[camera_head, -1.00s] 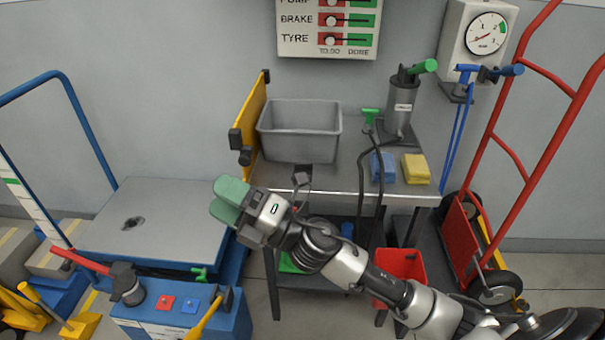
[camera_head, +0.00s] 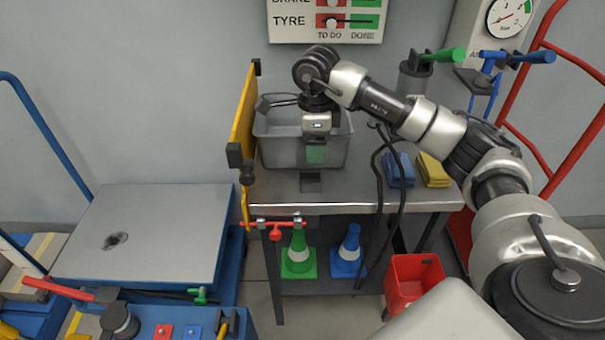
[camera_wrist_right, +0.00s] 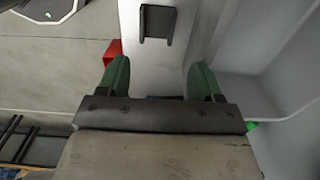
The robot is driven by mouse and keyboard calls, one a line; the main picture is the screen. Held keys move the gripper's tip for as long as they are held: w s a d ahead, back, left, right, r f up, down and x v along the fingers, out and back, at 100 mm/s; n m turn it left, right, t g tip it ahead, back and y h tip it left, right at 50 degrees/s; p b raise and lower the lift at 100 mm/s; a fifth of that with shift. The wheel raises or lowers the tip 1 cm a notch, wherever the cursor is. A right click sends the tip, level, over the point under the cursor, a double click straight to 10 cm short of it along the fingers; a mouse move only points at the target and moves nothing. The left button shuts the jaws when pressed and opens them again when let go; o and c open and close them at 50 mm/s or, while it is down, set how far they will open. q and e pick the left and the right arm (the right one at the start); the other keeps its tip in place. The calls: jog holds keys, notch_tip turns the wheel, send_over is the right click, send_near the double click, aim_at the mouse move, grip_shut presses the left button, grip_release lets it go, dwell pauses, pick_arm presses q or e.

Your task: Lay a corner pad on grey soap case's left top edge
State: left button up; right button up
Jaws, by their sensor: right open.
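The grey soap case (camera_head: 338,153) is an open-topped grey bin on the metal bench; part of it is hidden behind my right arm. A small dark grey bracket-shaped piece (camera_head: 311,182), which looks like the corner pad, sits on the bench top in front of the case. It also shows in the right wrist view (camera_wrist_right: 157,24), beyond the fingertips. My right gripper (camera_head: 316,155) points down with green fingers, above the pad and overlapping the case's front wall in the head view. In the right wrist view its fingers (camera_wrist_right: 157,80) are apart with nothing between them. My left gripper is out of view.
A yellow panel (camera_head: 243,125) stands close to the case's left side. Blue (camera_head: 400,172) and yellow (camera_head: 433,171) folded cloths, a black hose and a pump stand at the right.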

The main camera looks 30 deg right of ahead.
aim_at(314, 177)
jog(key=f, duration=0.4)
jog(key=shift+s, duration=0.35)
jog(key=shift+f, duration=0.25)
notch_tip(314, 177, down, 4)
jog(key=shift+f, duration=0.15)
jog(key=shift+w+f, duration=0.1)
jog(key=shift+f, duration=0.25)
jog(key=shift+a, duration=0.1)
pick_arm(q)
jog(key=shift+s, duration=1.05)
pick_arm(e)
jog(key=c, duration=0.8)
jog(key=shift+o, duration=0.2)
